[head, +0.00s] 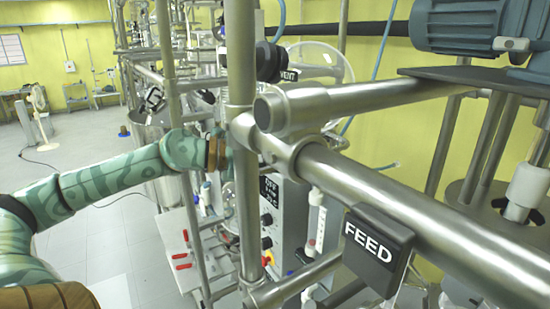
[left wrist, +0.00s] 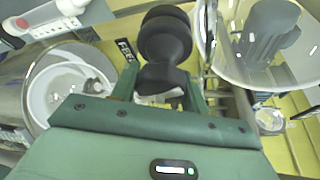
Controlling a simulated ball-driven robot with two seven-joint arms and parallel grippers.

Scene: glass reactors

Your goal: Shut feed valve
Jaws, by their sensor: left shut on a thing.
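The black FEED sign (head: 375,250) hangs on the thick steel rail in the right foreground of the head view. In the left wrist view, a black ribbed knob (left wrist: 166,42) stands between the green fingers of my left gripper (left wrist: 164,78), which is shut on it. A small black label (left wrist: 126,50), seemingly reading FEED, is beside the knob. In the head view my left arm reaches in from the left, and its hand is mostly hidden behind a vertical steel post. How far the valve is turned cannot be told. My right gripper is in neither view.
Steel posts and rails (head: 400,200) cross close in front. A black VENT label (head: 289,76) is near the top. A grey control box (head: 285,215) stands behind the post. A blue motor (head: 465,25) is at upper right. Open floor (head: 60,150) lies left.

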